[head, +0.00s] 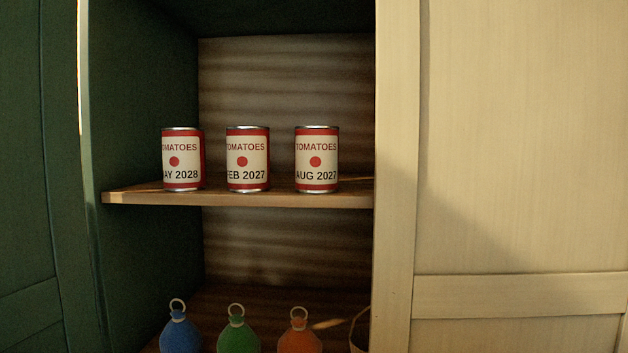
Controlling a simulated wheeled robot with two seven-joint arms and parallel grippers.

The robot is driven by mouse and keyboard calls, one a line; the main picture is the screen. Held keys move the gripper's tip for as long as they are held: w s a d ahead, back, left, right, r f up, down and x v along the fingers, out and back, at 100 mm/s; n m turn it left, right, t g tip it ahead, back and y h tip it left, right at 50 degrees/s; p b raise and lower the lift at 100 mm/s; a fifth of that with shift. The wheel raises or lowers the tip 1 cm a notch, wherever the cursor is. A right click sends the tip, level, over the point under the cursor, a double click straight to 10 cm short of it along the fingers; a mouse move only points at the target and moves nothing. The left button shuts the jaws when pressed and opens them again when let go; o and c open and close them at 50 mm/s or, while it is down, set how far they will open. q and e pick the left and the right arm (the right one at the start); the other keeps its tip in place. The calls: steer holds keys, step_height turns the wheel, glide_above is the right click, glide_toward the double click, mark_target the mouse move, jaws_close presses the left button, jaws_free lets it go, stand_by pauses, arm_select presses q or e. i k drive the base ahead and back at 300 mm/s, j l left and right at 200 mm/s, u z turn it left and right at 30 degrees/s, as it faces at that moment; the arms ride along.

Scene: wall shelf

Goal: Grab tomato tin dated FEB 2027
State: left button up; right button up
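Three red and white tomato tins stand upright in a row on a wooden shelf (350,196) in the head view. The middle tin (248,159) reads FEB 2027. The left tin (182,159) has its label partly turned away and reads "AY 2028". The right tin (317,159) reads AUG 2027. Gaps separate the tins, and nothing touches the middle one. Neither of my grippers shows in the head view.
Below the shelf stand a blue (180,333), a green (238,333) and an orange (299,335) ringed object, with part of a basket-like thing (360,330) beside them. A dark green side wall (145,100) and a pale door panel (520,140) flank the opening. Space above the tins is clear.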

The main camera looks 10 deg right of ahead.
mark_target(249, 148)
steer(key=k+j+z, duration=0.15)
steer(key=j, duration=0.25)
steer(key=k+j+z, duration=0.1)
steer(key=j, duration=0.25)
steer(key=k+j+z, duration=0.15)
steer(key=j, duration=0.2)
steer(key=k+j+z, duration=0.1)
steer(key=j, duration=0.25)
steer(key=k, duration=0.05)
